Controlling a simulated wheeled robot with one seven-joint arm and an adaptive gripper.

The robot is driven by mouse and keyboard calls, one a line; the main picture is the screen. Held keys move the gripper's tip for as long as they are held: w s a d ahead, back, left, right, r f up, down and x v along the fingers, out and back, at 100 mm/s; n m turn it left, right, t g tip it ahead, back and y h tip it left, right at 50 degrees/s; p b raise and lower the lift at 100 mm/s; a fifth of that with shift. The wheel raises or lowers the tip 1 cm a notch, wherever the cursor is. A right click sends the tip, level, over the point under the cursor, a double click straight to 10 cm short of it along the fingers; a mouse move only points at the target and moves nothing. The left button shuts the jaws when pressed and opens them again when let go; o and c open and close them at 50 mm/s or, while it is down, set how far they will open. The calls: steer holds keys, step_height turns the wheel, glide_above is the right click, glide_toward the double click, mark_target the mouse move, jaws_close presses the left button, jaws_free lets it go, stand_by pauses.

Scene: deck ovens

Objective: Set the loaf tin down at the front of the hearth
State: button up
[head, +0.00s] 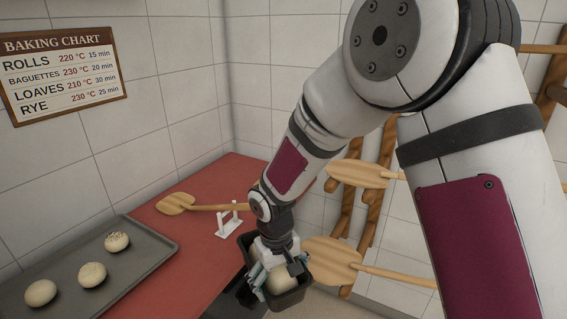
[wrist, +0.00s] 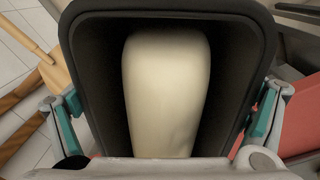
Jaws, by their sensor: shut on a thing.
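The loaf tin (head: 291,299) is dark grey and holds a pale loaf of dough (head: 283,281). In the head view it hangs beside the right edge of the red worktop, low in the picture. My gripper (head: 275,281) is shut on the tin, with the fingers at its two sides. In the wrist view the tin (wrist: 262,50) fills most of the picture, with the dough (wrist: 165,90) inside and the teal-padded fingers of my gripper (wrist: 165,125) along its left and right walls. No hearth or oven can be made out in either view.
A grey tray (head: 150,262) with several dough rolls lies on the red worktop (head: 190,270). A wooden peel (head: 177,203) rests by a white stand (head: 230,222). More peels (head: 333,258) hang on a wooden rack at the right. A baking chart (head: 65,72) hangs on the tiled wall.

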steer(key=w+d+m, duration=0.2)
steer(key=d+m, duration=0.1)
steer(key=d, duration=0.6)
steer(key=w+d+m, duration=0.2)
steer(key=d, duration=0.8)
steer(key=shift+w+d+f+m, duration=0.15)
steer(key=shift+w+d+m, duration=0.15)
steer(key=shift+m, duration=0.1)
steer(key=shift+f, duration=0.1)
